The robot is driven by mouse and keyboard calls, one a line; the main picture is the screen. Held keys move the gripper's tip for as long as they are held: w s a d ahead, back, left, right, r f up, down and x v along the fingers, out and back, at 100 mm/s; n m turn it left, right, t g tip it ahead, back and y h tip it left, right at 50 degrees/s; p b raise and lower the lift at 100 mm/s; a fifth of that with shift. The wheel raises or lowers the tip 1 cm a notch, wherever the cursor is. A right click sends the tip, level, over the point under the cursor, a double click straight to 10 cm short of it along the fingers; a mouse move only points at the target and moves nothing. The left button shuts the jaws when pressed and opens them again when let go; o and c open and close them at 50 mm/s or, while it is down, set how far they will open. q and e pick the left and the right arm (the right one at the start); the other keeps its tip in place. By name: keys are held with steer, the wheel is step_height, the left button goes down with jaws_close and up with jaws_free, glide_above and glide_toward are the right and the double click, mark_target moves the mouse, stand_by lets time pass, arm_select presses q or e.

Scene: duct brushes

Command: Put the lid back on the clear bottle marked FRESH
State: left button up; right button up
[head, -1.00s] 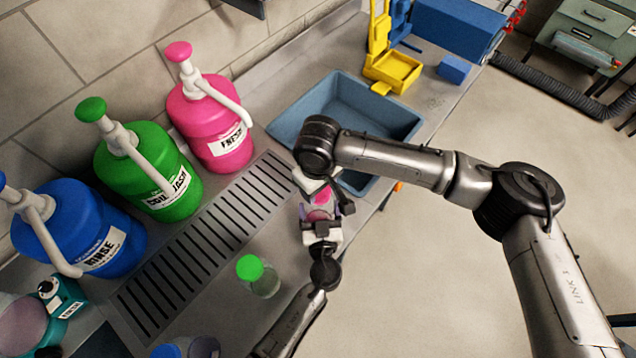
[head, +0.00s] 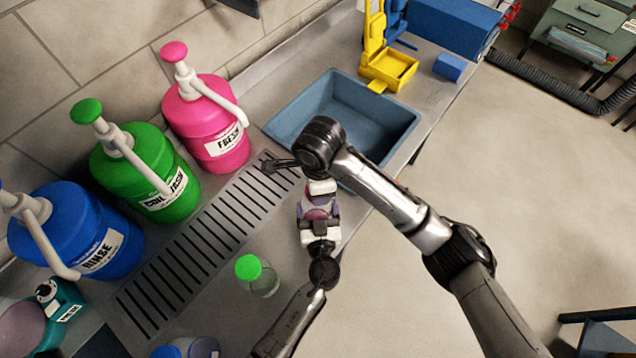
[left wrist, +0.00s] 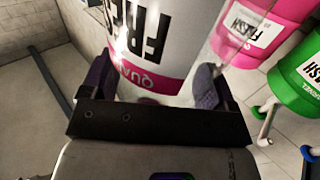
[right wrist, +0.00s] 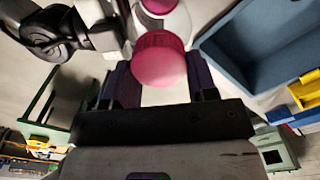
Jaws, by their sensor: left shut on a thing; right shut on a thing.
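The clear bottle marked FRESH (left wrist: 140,45) fills the middle of the left wrist view, its label upside down there, with a pink band. My left gripper (left wrist: 155,85) is shut on it. In the head view the bottle (head: 318,213) is mostly hidden by the grippers. My right gripper (right wrist: 160,76) is shut on the ribbed pink lid (right wrist: 160,62). The bottle lies just beyond the lid in the right wrist view. The lid lines up with the bottle's end, but I cannot tell whether it is seated. Both grippers meet in front of the sink.
A blue-grey sink (head: 290,112) is behind the grippers. Pink FRESH (head: 208,120), green (head: 140,170) and blue RINSE (head: 65,230) pump jugs stand along the wall. A green-capped bottle (head: 258,277) stands left of my left arm. The slotted drain (head: 205,240) is mostly clear.

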steer(key=m, duration=0.4)
steer(key=o, duration=0.9)
steer(key=shift+r, duration=0.15)
steer(key=shift+r, duration=2.15)
steer(key=shift+c, duration=0.4)
